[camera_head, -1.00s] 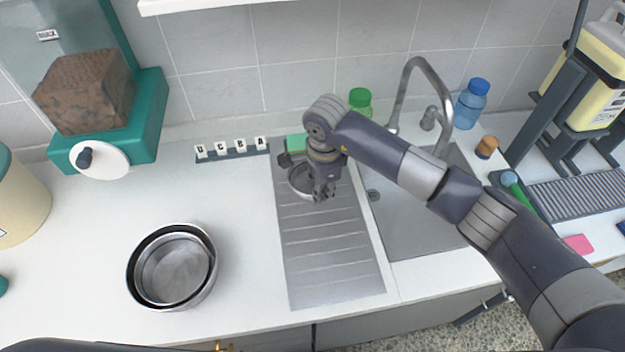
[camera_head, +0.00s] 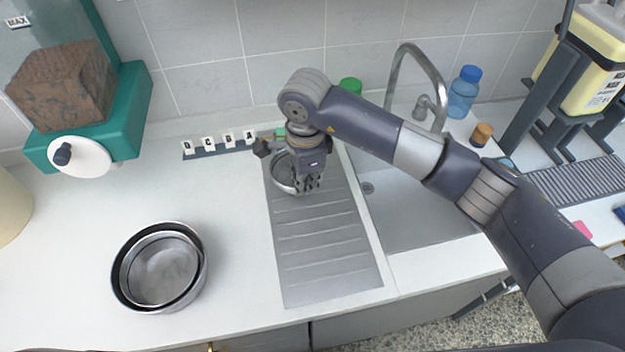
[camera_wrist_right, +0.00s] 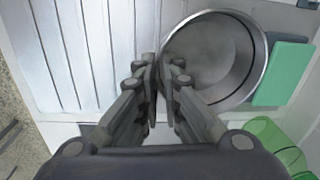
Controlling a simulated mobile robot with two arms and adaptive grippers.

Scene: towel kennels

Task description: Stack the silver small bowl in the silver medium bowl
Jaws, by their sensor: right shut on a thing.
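The silver small bowl (camera_head: 282,174) is at the far end of the ribbed drainboard, partly hidden by my right gripper. My right gripper (camera_head: 309,186) points down at the bowl's near right side. In the right wrist view its fingers (camera_wrist_right: 160,68) are closed together on the rim of the small bowl (camera_wrist_right: 215,50). I cannot tell whether the bowl touches the drainboard. The silver medium bowl (camera_head: 163,270) is on the counter at the left, upright and empty, sitting inside a slightly larger, dark-lined bowl (camera_head: 118,279). My left gripper is not in view.
The drainboard (camera_head: 325,255) adjoins the sink (camera_head: 410,215) and its tall faucet (camera_head: 440,85). Letter tiles (camera_head: 228,140) stand behind the counter's middle. A teal dispenser (camera_head: 130,100) is at back left. White counter between bowls and drainboard is clear.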

